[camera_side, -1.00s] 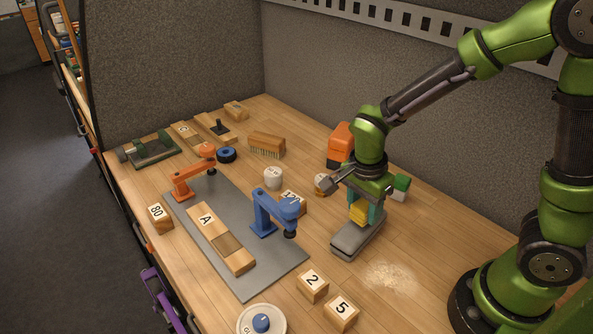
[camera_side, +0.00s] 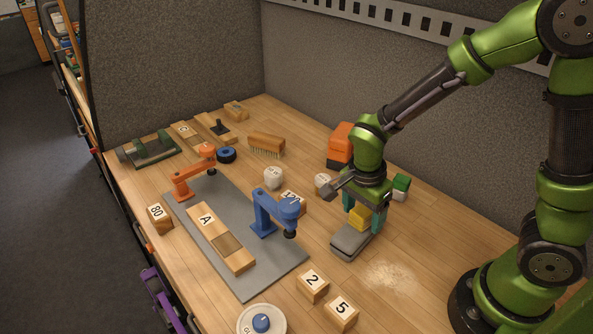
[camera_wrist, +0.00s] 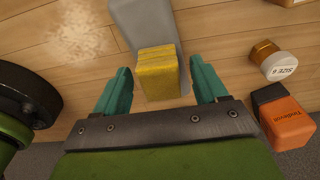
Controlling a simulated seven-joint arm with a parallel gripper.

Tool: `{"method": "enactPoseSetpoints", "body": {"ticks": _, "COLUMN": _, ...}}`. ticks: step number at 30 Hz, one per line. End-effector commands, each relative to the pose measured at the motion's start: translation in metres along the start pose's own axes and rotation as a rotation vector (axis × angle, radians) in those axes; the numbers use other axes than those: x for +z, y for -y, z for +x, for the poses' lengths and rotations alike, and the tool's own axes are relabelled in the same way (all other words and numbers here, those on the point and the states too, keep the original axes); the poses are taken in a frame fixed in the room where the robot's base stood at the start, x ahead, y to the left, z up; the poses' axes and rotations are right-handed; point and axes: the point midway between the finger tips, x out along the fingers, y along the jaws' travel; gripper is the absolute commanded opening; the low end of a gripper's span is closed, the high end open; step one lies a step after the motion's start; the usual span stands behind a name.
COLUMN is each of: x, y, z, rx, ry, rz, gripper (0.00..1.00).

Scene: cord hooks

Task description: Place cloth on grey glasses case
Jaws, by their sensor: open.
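The grey glasses case (camera_side: 349,242) lies flat on the bench below my gripper; it also shows in the wrist view (camera_wrist: 140,18). The yellow folded cloth (camera_side: 358,217) rests on top of the case, toward its far end. In the wrist view the cloth (camera_wrist: 157,72) sits between my two teal fingers, with a visible gap on each side. My gripper (camera_side: 365,217) is open around the cloth; its fingertips also show in the wrist view (camera_wrist: 160,80). Part of the case is hidden behind the fingers and the cloth.
An orange and black box (camera_side: 341,146) and a green-topped block (camera_side: 401,186) stand behind my gripper. A small white jar (camera_side: 322,182) is to its left. A blue clamp (camera_side: 268,213) stands on a grey mat (camera_side: 240,280). Pale dust (camera_side: 390,281) lies to the right.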

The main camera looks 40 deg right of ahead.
Motion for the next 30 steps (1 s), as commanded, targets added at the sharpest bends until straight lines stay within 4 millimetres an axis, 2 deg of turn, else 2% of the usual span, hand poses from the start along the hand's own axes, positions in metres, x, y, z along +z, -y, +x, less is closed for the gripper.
{"method": "enactPoseSetpoints", "body": {"ticks": 5, "x": 0.0, "y": 0.002, "z": -0.021, "rx": -0.007, "ry": 0.001, "rz": 0.0, "gripper": 0.72}}
{"method": "enactPoseSetpoints", "body": {"ticks": 15, "x": 0.0, "y": 0.001, "z": -0.093, "rx": -0.008, "ry": 0.002, "rz": 0.0, "gripper": 0.72}}
{"method": "enactPoseSetpoints", "body": {"ticks": 18, "x": 0.0, "y": 0.001, "z": -0.108, "rx": -0.006, "ry": 0.001, "rz": -0.001, "gripper": 0.72}}
{"method": "enactPoseSetpoints", "body": {"ticks": 23, "x": 0.0, "y": 0.0, "z": -0.121, "rx": -0.007, "ry": 0.004, "rz": -0.008, "gripper": 0.72}}
{"method": "enactPoseSetpoints", "body": {"ticks": 26, "x": -0.004, "y": -0.005, "z": -0.13, "rx": -0.037, "ry": 0.031, "rz": -0.071, "gripper": 0.72}}
{"method": "enactPoseSetpoints", "body": {"ticks": 30, "x": -0.012, "y": -0.02, "z": -0.149, "rx": -0.169, "ry": 0.099, "rz": -0.306, "gripper": 0.72}}
